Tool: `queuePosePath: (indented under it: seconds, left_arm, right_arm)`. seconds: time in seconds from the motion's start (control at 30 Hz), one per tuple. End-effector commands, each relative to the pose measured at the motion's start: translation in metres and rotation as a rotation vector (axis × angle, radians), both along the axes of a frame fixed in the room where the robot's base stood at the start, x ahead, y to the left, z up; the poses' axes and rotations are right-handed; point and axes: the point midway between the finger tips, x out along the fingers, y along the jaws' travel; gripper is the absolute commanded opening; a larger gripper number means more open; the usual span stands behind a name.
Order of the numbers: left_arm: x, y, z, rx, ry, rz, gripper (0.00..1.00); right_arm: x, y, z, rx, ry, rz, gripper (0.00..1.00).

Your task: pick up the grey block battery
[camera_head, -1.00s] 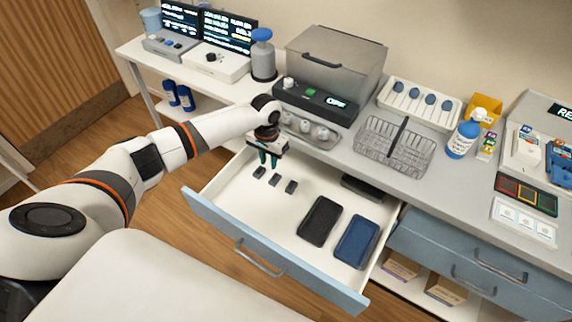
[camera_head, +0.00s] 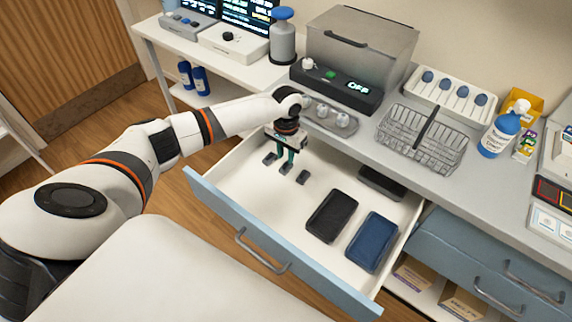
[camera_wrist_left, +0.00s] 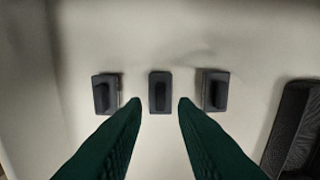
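Three small dark grey blocks lie in a row on the white floor of the open drawer: a left one (camera_wrist_left: 105,93), a middle one (camera_wrist_left: 160,91) and a right one (camera_wrist_left: 214,90). They look alike; I take them for the grey block batteries. In the head view the left block (camera_head: 270,158) and right block (camera_head: 303,177) show beside my left gripper (camera_head: 285,157). Its green fingers partly cover the middle block. In the left wrist view the gripper (camera_wrist_left: 160,101) is open and empty, its fingertips apart on either side of the middle block's line. My right gripper is not in view.
The drawer (camera_head: 222,204) also holds a black case (camera_head: 331,216), a blue case (camera_head: 372,242) and a dark item (camera_head: 382,183) at the back. The counter above carries a grey machine (camera_head: 358,50), a wire basket (camera_head: 421,140) and a blue-white bottle (camera_head: 500,134).

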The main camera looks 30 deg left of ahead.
Motion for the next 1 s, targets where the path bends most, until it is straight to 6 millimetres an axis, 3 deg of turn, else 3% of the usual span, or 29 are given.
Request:
queuePosePath:
  seconds: [0.03, 0.2, 0.57, 0.87, 1.0]
  left_arm:
    - [0.0, 0.0, -0.012, 0.0, 0.0, 0.0, 0.25]
    - [0.0, -0.001, -0.027, -0.003, 0.0, 0.001, 0.25]
    - [0.0, 0.0, -0.031, -0.001, 0.0, 0.001, 0.25]
    - [0.0, 0.0, -0.031, -0.001, 0.0, 0.0, 0.01]
    - [0.0, 0.0, -0.03, -0.001, 0.0, 0.0, 0.0]
  right_arm:
    - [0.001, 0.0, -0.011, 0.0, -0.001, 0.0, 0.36]
    - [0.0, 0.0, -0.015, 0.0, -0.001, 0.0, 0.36]
    - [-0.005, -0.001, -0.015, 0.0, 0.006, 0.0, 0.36]
    - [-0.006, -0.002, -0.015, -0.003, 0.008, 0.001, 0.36]
    - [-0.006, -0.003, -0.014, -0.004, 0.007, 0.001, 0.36]
